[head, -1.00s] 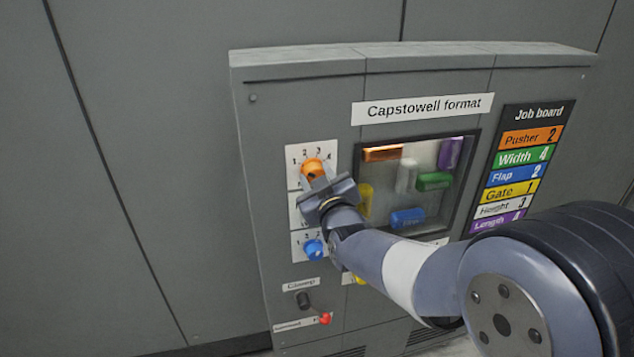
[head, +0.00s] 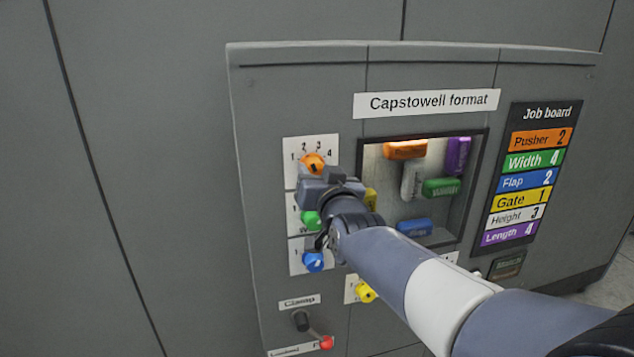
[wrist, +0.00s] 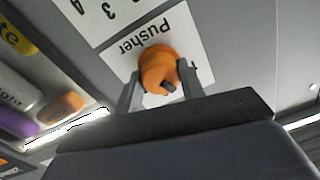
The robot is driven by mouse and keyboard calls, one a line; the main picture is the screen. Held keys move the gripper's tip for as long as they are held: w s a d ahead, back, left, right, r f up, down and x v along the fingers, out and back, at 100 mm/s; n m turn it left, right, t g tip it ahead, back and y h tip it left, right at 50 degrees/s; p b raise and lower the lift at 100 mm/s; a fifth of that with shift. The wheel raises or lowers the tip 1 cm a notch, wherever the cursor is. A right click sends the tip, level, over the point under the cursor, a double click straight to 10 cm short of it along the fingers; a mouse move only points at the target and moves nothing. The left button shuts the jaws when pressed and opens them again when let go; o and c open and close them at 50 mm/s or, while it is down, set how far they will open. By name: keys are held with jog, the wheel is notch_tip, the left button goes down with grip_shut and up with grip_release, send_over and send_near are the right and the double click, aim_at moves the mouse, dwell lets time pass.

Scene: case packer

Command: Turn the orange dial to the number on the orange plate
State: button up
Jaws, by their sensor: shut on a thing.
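The orange dial (head: 313,161) is at the top left of the grey machine front, on a white card marked 1 to 4. The orange plate (head: 538,139) on the job board reads "Pusher 2". My gripper (head: 316,174) is at the dial, reaching up from below right. In the wrist view its two fingers (wrist: 160,88) are on either side of the orange dial (wrist: 158,68), shut on it. The wrist view shows the word "Pusher" upside down beside the dial. I cannot tell which number the dial points to.
The green dial (head: 311,220) and blue dial (head: 313,262) sit close below. The yellow dial (head: 366,292) and red-tipped clamp lever (head: 325,342) are lower. A window (head: 474,190) shows coloured blocks, including an orange block (head: 405,149). Open wall lies to the left.

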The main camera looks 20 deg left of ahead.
dwell(0.4)
jog(key=o, duration=1)
jog(key=b+v, duration=0.2)
jog(key=v, duration=0.8)
jog(key=shift+s+d, duration=0.15)
jog(key=shift+s, duration=0.2)
jog(key=p+x, duration=0.2)
jog(key=x, duration=0.9)
jog(key=shift+s+d, duration=0.1)
